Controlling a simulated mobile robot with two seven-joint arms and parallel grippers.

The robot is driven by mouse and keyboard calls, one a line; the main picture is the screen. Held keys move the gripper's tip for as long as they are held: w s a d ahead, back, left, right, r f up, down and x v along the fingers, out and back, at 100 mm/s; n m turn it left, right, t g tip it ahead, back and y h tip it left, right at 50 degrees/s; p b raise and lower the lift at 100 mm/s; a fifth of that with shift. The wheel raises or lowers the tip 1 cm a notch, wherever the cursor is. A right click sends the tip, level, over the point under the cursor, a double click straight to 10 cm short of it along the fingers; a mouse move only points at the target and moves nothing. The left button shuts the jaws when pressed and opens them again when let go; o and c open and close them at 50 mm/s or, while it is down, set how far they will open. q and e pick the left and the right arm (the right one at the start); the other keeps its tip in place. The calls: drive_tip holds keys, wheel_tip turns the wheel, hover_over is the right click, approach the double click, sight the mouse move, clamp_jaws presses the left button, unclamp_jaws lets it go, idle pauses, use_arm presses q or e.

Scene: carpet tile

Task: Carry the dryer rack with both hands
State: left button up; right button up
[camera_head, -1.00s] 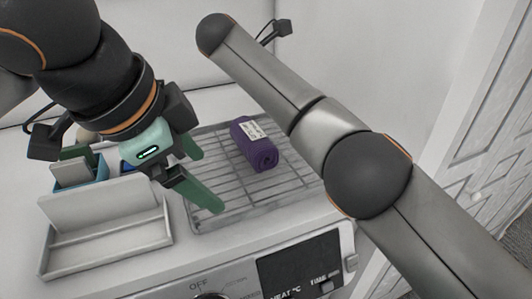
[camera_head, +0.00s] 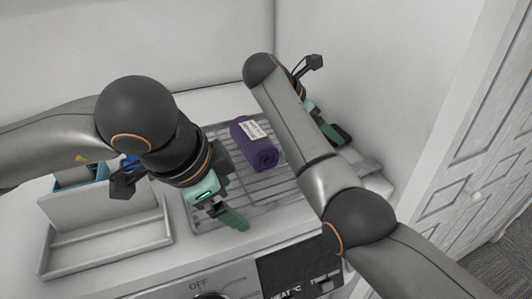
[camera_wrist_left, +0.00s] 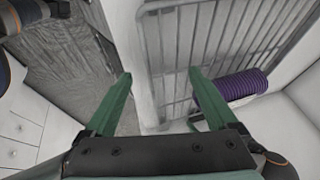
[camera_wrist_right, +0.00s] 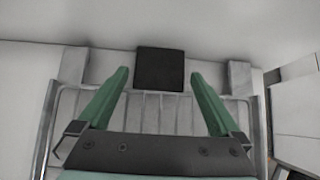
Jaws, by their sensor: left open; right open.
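The dryer rack (camera_head: 268,198) is a grey metal wire rack lying flat on top of the white machine. It also shows in the left wrist view (camera_wrist_left: 178,60) and the right wrist view (camera_wrist_right: 165,110). A rolled purple towel (camera_head: 252,145) with a white label lies on it, and shows in the left wrist view (camera_wrist_left: 228,86). My left gripper (camera_head: 235,215) is open over the rack's left front part; its fingers (camera_wrist_left: 160,80) stand apart with the rack's edge beyond them. My right gripper (camera_head: 335,132) is at the rack's right side, partly behind my right arm; its open fingers (camera_wrist_right: 160,75) are over the rack's bars.
A white tray with an upright divider (camera_head: 105,240) stands left of the rack, with a blue item behind it. The machine's control panel (camera_head: 290,275) is in front. A wall is close behind, and a white panelled door (camera_head: 480,180) is at the right.

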use_arm(q)
drive_tip(key=shift+x, duration=1.3)
use_arm(e)
drive_tip(key=shift+x, duration=1.3)
use_arm(q)
drive_tip(key=c, duration=1.4)
use_arm(e)
drive_tip(key=c, duration=1.3)
use_arm(q)
clamp_jaws()
use_arm(e)
drive_tip(key=shift+r, duration=0.15)
clamp_jaws()
